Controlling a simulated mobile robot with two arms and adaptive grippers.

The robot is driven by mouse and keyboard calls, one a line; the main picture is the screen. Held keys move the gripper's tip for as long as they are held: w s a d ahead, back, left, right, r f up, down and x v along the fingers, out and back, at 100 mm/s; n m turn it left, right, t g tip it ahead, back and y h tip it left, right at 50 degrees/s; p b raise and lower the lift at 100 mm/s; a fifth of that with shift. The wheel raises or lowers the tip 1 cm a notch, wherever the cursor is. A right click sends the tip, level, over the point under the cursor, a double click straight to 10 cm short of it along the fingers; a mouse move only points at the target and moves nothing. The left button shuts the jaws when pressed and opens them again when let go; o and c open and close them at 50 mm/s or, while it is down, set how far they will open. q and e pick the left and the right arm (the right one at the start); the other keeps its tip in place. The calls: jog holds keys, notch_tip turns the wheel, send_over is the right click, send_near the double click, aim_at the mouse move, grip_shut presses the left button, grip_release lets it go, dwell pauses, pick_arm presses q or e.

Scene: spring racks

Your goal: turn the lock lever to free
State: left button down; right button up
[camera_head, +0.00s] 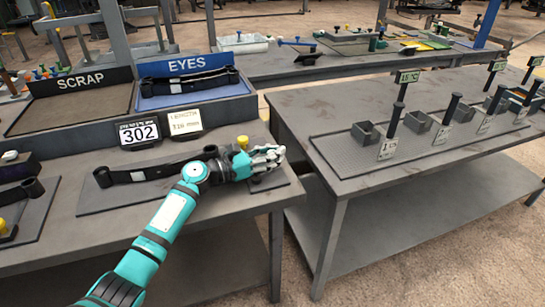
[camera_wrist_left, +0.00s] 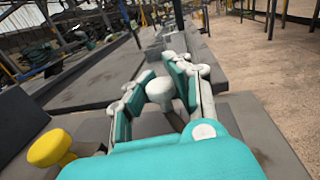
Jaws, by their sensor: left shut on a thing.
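My left gripper (camera_head: 272,158) reaches over the right end of the plate (camera_head: 120,199) on the left bench. In the left wrist view its two fingers (camera_wrist_left: 164,88) are closed around a pale round knob (camera_wrist_left: 160,92), which seems to be the end of the lock lever. A black leaf spring (camera_head: 150,174) with a rolled eye lies on the plate. My right gripper is not seen.
Trays marked SCRAP (camera_head: 70,108) and EYES (camera_head: 195,97) stand behind, with a 302 sign (camera_head: 139,132) in front. A second bench (camera_head: 330,110) with several black posts and small grey boxes is at right, across a narrow gap.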

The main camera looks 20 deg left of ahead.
pick_arm(q)
jog(key=shift+s+f, duration=0.15)
jog(key=shift+f, duration=0.3)
jog(key=c, duration=1.5)
grip_release()
jog(key=shift+a, duration=0.15)
jog(key=shift+c, duration=0.2)
jog(key=o, duration=0.5)
jog(key=shift+s+a+r, duration=0.2)
jog(key=shift+a+r, duration=0.05)
jog(key=shift+r, duration=0.05)
jog(key=shift+c, duration=0.2)
jog(key=shift+w+d, duration=0.15)
jog(key=shift+d, duration=0.05)
jog(key=v, duration=1.2)
jog(key=shift+a, duration=0.1)
